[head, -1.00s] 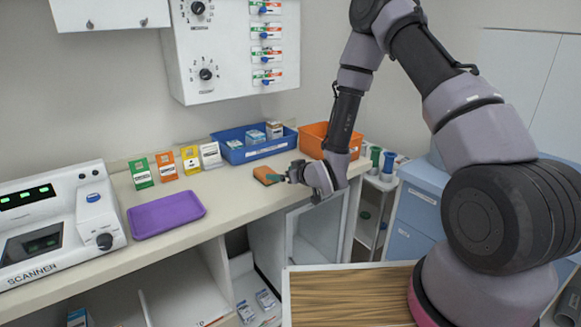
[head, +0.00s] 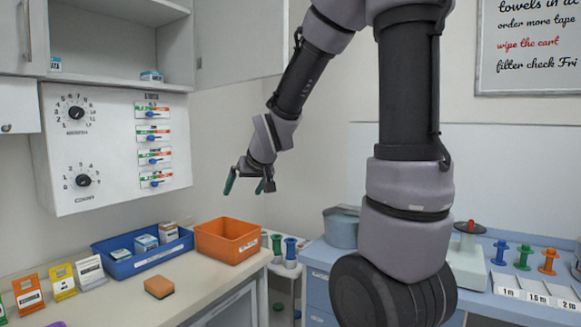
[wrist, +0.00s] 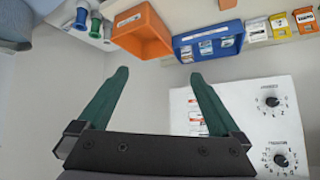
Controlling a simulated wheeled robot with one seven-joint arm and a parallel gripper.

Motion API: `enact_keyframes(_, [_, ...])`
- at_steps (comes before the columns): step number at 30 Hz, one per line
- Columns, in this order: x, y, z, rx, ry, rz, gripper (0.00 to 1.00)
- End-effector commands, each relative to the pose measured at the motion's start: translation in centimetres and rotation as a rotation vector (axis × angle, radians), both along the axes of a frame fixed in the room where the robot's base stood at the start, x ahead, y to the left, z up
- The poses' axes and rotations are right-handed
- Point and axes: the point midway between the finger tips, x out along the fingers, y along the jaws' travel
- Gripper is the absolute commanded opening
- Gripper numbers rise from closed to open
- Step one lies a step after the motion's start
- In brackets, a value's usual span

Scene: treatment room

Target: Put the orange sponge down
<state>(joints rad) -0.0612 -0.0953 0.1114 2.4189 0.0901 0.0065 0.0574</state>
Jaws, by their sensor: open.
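The orange sponge (head: 159,287), with a darker underside, lies on the beige counter (head: 205,284) in front of the blue bin. My gripper (head: 249,186) is open and empty, raised well above the counter and apart from the sponge. In the wrist view its two green fingers (wrist: 160,85) are spread wide with nothing between them.
A blue bin (head: 118,270) with small boxes and an orange bin (head: 228,240) stand at the back of the counter. Colored cards (head: 62,282) stand at left. A white dial panel (head: 110,150) hangs on the wall.

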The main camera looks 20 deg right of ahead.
Motion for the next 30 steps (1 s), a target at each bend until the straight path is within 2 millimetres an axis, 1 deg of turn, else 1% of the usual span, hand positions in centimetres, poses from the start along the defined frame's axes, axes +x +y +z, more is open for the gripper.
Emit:
enact_keyframes(1, [-1.9,-1.1,2.0,0.020,0.009,-0.037,1.00])
enact_keyframes(2, [-3.1,-1.6,2.9,0.033,0.025,-0.057,1.00])
enact_keyframes(3, [-4.9,-2.2,3.9,0.053,0.046,-0.084,1.00])
enact_keyframes(5, [-7.5,-3.1,5.2,0.086,0.078,-0.124,1.00])
enact_keyframes(6, [-9.4,-3.5,6.1,0.110,0.098,-0.148,1.00])
enact_keyframes(8, [-12.1,-4.0,7.0,0.146,0.127,-0.178,1.00])
enact_keyframes(9, [-13.8,-4.3,7.5,0.170,0.146,-0.197,1.00])
enact_keyframes(12, [-17.5,-4.5,8.4,0.225,0.186,-0.229,1.00])
enact_keyframes(15, [-19.9,-4.5,8.9,0.263,0.215,-0.249,1.00])
enact_keyframes(18, [-21.3,-4.5,9.0,0.284,0.233,-0.257,1.00])
enact_keyframes(20, [-21.6,-4.4,9.0,0.290,0.238,-0.260,1.00])
enact_keyframes(30, [-21.6,-4.4,9.0,0.291,0.240,-0.259,1.00])
